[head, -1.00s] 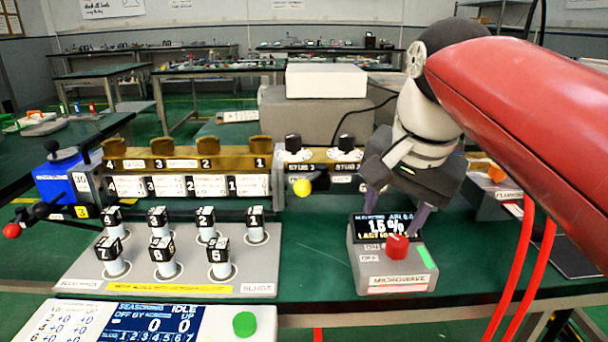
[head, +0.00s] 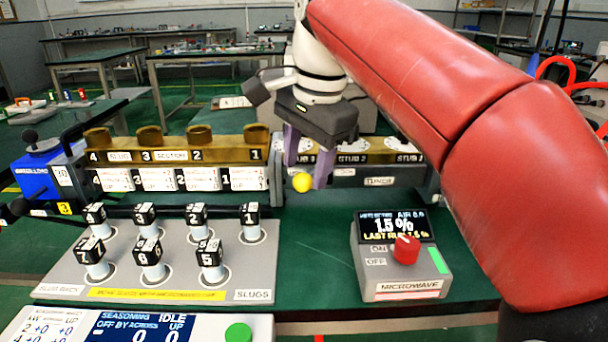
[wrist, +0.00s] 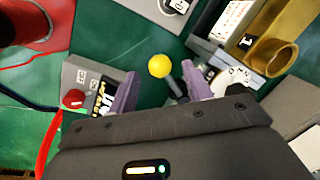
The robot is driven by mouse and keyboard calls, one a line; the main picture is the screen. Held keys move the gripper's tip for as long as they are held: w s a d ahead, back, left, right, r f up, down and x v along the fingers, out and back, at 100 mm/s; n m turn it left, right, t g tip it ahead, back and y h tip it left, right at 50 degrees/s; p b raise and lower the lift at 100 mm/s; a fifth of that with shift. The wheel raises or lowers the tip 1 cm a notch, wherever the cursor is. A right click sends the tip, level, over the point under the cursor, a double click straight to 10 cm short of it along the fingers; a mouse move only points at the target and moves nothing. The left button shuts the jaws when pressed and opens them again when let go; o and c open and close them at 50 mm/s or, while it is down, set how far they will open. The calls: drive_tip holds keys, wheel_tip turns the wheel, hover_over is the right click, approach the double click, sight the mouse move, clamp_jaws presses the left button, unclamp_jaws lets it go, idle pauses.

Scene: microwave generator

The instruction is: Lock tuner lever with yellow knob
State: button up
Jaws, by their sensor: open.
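The yellow knob (head: 302,182) is a small ball at the front of the tuner (head: 365,181), just right of the slug section. In the wrist view the yellow knob (wrist: 160,66) tops a short dark lever (wrist: 178,89). My gripper (head: 306,170) is open, with its purple fingers pointing down at the knob. In the wrist view my gripper (wrist: 159,72) has one finger on each side of the knob, with gaps showing. The lever's base is partly hidden by the right finger and the gripper body. I cannot tell whether a finger touches the lever.
The microwave control box (head: 402,268) with a red knob (head: 406,249) stands at the right front. The slug rack (head: 150,285) with several numbered slugs is at the left front. The brass slug section (head: 180,150) runs left of the tuner. Green table is bare between rack and box.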

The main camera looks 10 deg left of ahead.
drive_tip(key=shift+w+a+f, duration=0.15)
drive_tip(key=shift+f, duration=1.05)
clamp_jaws()
